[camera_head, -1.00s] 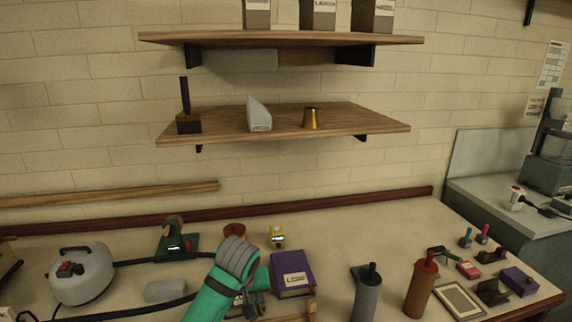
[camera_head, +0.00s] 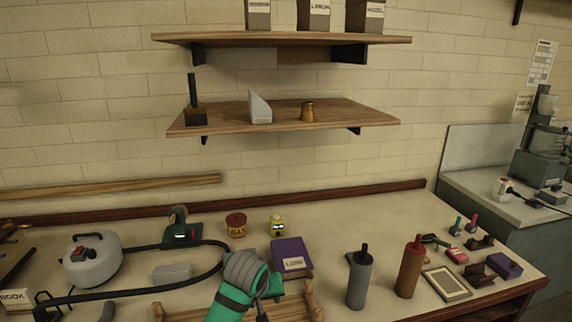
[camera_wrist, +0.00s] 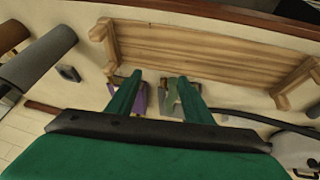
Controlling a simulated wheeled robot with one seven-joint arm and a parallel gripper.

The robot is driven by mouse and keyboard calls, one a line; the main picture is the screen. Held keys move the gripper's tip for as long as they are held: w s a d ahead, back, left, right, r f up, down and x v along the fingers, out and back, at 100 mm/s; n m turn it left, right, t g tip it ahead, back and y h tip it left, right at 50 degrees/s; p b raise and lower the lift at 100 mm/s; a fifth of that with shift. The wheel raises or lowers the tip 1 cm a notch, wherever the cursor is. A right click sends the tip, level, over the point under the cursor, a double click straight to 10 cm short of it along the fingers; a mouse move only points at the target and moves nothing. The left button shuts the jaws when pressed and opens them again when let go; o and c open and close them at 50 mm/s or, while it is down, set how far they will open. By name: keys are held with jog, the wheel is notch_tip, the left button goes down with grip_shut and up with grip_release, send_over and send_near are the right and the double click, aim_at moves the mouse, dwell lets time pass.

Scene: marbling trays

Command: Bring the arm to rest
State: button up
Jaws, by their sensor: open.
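My arm reaches in from the bottom of the head view, green with a grey ribbed wrist part, over the front of the bench (camera_head: 340,225). In the wrist view my gripper (camera_wrist: 156,88) shows two green fingers spread apart with nothing between them. A wooden rack or frame (camera_wrist: 200,52) lies beyond the fingertips in the wrist view, and part of it shows beside my arm in the head view (camera_head: 313,302). In the head view my fingertips are hidden behind my arm.
A round grey appliance (camera_head: 93,261) with a black hose is left.

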jog(key=s+d+f+t+h, duration=0.1)
jog(key=d+f+t+h, duration=0.15)
jog(key=d, duration=0.55)
jog(key=s+d+f+t+h, duration=0.1)
jog(key=d+f+h, duration=0.15)
jog(key=d, duration=0.55)
jog(key=s+d+f+n+t, duration=0.35)
jog(key=s+f, duration=0.25)
jog(key=s, duration=0.2)
jog(key=s+a+f+t+y, duration=0.1)
jog(key=s+a+f+y, duration=0.15)
jog(key=s, duration=0.75)
jog(key=s+a+f+t+y, duration=0.1)
jog(key=s+a+f+y, duration=0.15)
jog(key=s, duration=0.75)
jog(key=s+a+r+m, duration=0.2)
jog(key=s+a+r, duration=0.1)
jog(key=s, duration=0.5)
jog(key=s+a+r+m, duration=0.3)
jog(key=s+a, duration=0.2)
jog(key=s, duration=0.4)
jog(key=shift+s+t+y, duration=0.2)
jog(key=shift+t+y, duration=0.2)
jog(key=shift+a, duration=0.1)
